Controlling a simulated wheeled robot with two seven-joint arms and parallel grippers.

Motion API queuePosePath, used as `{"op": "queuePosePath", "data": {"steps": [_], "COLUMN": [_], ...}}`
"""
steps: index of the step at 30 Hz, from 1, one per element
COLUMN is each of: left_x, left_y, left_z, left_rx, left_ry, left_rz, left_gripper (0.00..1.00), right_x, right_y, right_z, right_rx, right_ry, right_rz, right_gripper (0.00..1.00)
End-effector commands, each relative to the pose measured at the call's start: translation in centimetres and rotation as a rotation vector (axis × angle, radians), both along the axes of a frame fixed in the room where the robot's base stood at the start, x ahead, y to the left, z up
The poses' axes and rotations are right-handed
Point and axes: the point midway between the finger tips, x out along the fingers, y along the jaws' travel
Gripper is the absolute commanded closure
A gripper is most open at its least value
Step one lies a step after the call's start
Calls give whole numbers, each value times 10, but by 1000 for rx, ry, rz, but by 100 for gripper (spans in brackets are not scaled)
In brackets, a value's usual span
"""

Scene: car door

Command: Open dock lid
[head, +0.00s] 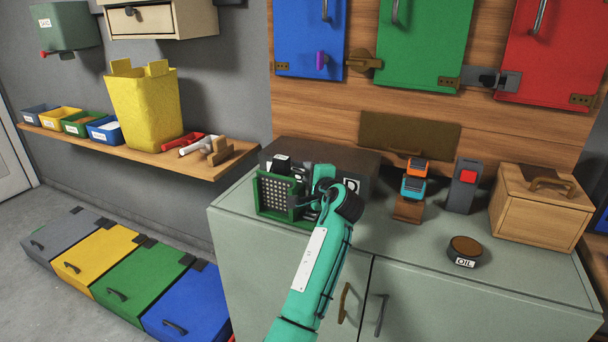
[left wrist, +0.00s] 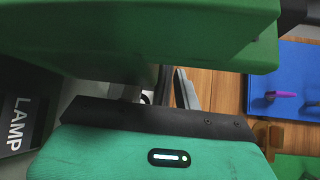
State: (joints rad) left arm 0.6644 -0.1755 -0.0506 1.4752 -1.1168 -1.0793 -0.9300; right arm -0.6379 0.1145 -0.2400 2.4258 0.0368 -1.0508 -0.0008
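No dock label is readable. An olive-brown panel (head: 410,131) with a small dark handle at its lower edge is set against the wood wall; I cannot tell whether it is the dock lid. My left gripper (head: 322,180) is above the counter's left part, beside a green holder with a grid front (head: 277,196), well left of that panel. In the left wrist view, its teal body shows at the bottom, grey finger parts (left wrist: 182,88) are small and mostly hidden, and a dark box labelled LAMP (left wrist: 15,120) is at the left. My right gripper is not in view.
On the counter (head: 405,240) are teal and orange tools (head: 413,180), a grey device with a red button (head: 462,185), an oil tin (head: 465,250) and a wooden box (head: 541,204). Coloured doors hang above. The counter's front middle is clear.

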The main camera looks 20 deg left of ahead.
Motion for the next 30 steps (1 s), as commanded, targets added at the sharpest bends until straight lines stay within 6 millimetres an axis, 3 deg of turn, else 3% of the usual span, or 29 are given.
{"op": "queuePosePath", "data": {"steps": [12,17,30], "left_x": [0,0,-1], "left_y": [-1,-1,-1], "left_z": [0,0,2], "left_rx": [0,0,0], "left_ry": [0,0,7], "left_rz": [0,0,1], "left_gripper": [68,99,100], "right_x": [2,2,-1], "right_y": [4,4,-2], "right_z": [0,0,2], "right_rx": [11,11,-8], "right_ry": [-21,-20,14], "right_rz": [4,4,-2], "right_gripper": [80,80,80]}}
